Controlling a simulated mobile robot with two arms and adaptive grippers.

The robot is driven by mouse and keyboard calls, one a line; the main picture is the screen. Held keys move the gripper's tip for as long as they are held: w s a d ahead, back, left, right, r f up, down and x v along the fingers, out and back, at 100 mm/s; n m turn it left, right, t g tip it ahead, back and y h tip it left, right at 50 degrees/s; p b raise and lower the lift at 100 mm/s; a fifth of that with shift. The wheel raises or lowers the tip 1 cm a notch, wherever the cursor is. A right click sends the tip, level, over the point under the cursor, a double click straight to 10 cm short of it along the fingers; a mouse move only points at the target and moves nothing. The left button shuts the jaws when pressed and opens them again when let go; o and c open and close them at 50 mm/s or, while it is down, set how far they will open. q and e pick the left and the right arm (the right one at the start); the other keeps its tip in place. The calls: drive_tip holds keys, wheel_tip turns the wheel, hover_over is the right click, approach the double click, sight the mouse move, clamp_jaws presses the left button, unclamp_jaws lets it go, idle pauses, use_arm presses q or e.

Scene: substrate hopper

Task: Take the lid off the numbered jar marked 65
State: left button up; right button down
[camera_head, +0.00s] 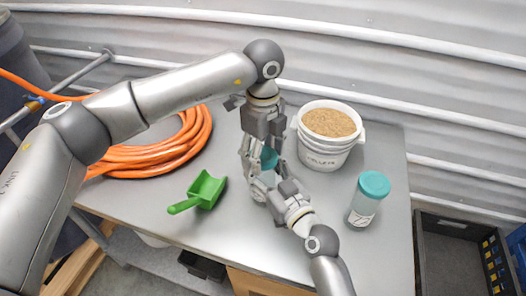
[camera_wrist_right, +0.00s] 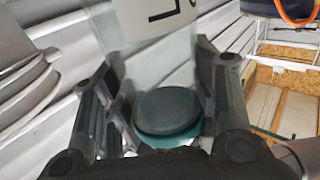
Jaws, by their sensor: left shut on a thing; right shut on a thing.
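A clear jar (camera_head: 258,190) with a teal lid (camera_head: 268,157) is between my two grippers above the table. My left gripper (camera_head: 264,163) points down from above, its fingers shut around the lid. My right gripper (camera_head: 270,186) comes in from the lower right, shut on the jar's body. The right wrist view shows the clear jar wall (camera_wrist_right: 150,65) between the fingers, with a dark disc and teal rim (camera_wrist_right: 180,140) below. Its label (camera_wrist_right: 165,15) is cut off, so I cannot read the number. Fingers hide much of the jar; I cannot tell whether the lid is separated.
A second teal-lidded jar (camera_head: 366,200) stands at the table's right. A white pellet bucket (camera_head: 322,157) stands behind. A green scoop (camera_head: 205,190) and a coiled orange hose (camera_head: 150,158) lie to the left.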

sight(263, 155)
use_arm(q)
drive_tip(key=shift+r, duration=0.15)
idle(0.5)
drive_tip(key=shift+r, duration=0.95)
drive_tip(key=shift+r, duration=2)
use_arm(e)
drive_tip(key=shift+c, duration=2.4)
unclamp_jaws()
drive_tip(key=shift+s+d, duration=0.1)
